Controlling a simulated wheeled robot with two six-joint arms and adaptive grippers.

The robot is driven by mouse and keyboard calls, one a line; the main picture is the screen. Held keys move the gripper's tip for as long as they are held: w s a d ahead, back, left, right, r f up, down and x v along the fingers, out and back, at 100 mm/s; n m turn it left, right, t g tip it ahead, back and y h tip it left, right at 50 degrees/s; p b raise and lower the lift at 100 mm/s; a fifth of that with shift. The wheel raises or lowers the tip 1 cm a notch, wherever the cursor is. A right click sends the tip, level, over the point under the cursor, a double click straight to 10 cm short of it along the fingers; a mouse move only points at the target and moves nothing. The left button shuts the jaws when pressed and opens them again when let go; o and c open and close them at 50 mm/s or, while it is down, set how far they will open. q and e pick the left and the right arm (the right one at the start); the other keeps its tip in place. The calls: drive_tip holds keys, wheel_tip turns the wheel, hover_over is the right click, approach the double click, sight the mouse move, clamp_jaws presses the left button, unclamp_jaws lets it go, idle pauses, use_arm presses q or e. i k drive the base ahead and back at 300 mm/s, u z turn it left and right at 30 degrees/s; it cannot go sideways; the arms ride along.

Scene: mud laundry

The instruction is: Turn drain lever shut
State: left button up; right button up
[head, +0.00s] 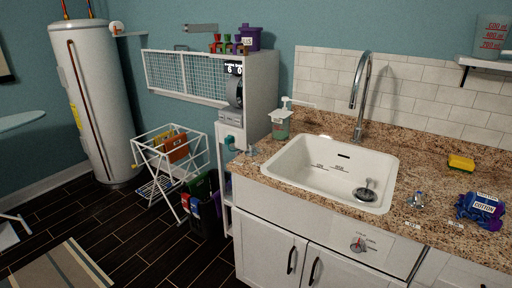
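A small metal lever or knob with a red mark (358,244) sits on the white cabinet front below the sink; small lettering beside it is too small to read, and I cannot tell its setting. The white sink (318,178) is set in the speckled granite counter and looks empty of water. A dark round drain piece with a metal post (366,191) stands in the sink's right part. Neither of my grippers is in view.
A tall chrome faucet (361,92) rises behind the sink. Small metal knobs sit on the counter right (415,200) and left (251,150). The floor at left front is mostly clear.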

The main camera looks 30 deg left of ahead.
sight(251, 146)
drive_tip(key=k, duration=0.4)
drive_tip(key=z, duration=0.35)
drive_tip(key=i, duration=1.3)
drive_tip(key=u, duration=0.7)
